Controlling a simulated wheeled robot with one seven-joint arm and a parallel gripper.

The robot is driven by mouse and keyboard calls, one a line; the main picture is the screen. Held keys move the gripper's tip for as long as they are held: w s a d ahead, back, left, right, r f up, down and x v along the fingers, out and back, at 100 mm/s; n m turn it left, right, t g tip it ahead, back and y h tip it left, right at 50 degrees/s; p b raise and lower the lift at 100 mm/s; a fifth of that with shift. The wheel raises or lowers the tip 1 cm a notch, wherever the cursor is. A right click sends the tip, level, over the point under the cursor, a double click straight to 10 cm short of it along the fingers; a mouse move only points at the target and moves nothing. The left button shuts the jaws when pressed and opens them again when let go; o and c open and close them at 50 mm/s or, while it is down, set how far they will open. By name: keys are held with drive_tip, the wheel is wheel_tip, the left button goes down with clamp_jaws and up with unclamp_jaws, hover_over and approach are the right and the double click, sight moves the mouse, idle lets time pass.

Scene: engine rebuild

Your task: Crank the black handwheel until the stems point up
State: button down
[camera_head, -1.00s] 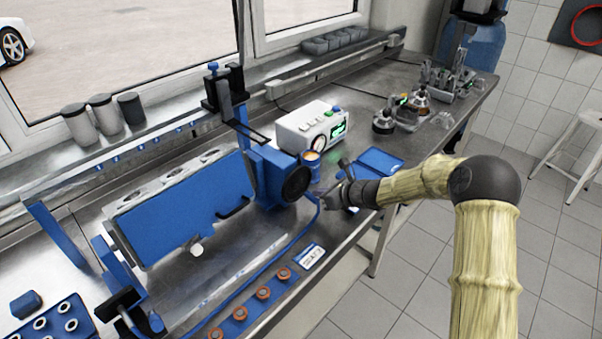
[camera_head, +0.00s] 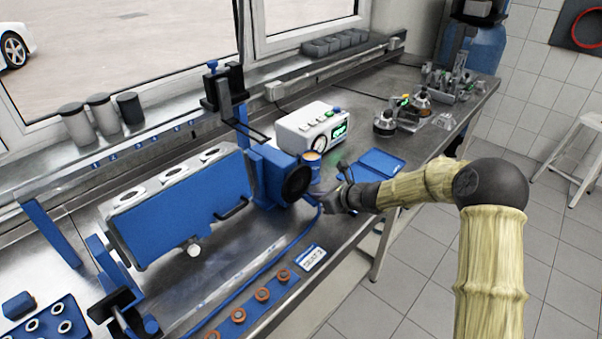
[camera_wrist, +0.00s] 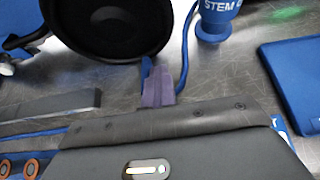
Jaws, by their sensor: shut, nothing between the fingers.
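The black handwheel (camera_head: 297,181) is mounted on the right end of the blue stand that holds the blue cylinder head (camera_head: 180,215). It also shows at the top of the wrist view (camera_wrist: 110,25). My gripper (camera_head: 318,196) is just to the right of the handwheel, low by its rim. In the wrist view its fingers (camera_wrist: 158,85) are shut and empty, their tips close to the lower rim; I cannot tell whether they touch it. The head's blue face is turned to the front, with round ports along its top. No stems can be made out clearly.
A blue cup marked STEM (camera_wrist: 215,15) stands behind my gripper, near a white device (camera_head: 311,128) with a green screen. A blue flat case (camera_head: 380,163) lies to the right. Orange-ringed parts (camera_head: 262,295) sit along the front edge. A blue cord runs along the bench.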

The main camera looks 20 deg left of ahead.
drive_tip(key=shift+s+a+f+b, duration=0.15)
drive_tip(key=shift+s+b, duration=0.2)
drive_tip(key=shift+f+b, duration=0.2)
drive_tip(key=shift+b, duration=0.15)
drive_tip(key=shift+s+f+b, duration=0.1)
drive_tip(key=shift+s+b, duration=0.1)
drive_tip(key=shift+b, duration=0.1)
drive_tip(key=shift+s+a, duration=0.1)
drive_tip(key=shift+s, duration=0.1)
drive_tip(key=shift+f+b, duration=0.1)
drive_tip(key=shift+b, duration=0.4)
drive_tip(key=shift+s+a+f+b, duration=0.1)
drive_tip(key=shift+s+f+b, duration=0.05)
drive_tip(key=shift+s+b, duration=0.3)
drive_tip(key=shift+a, duration=0.1)
drive_tip(key=shift+s+a+b, duration=0.1)
drive_tip(key=shift+s+b, duration=0.05)
drive_tip(key=shift+b, duration=0.45)
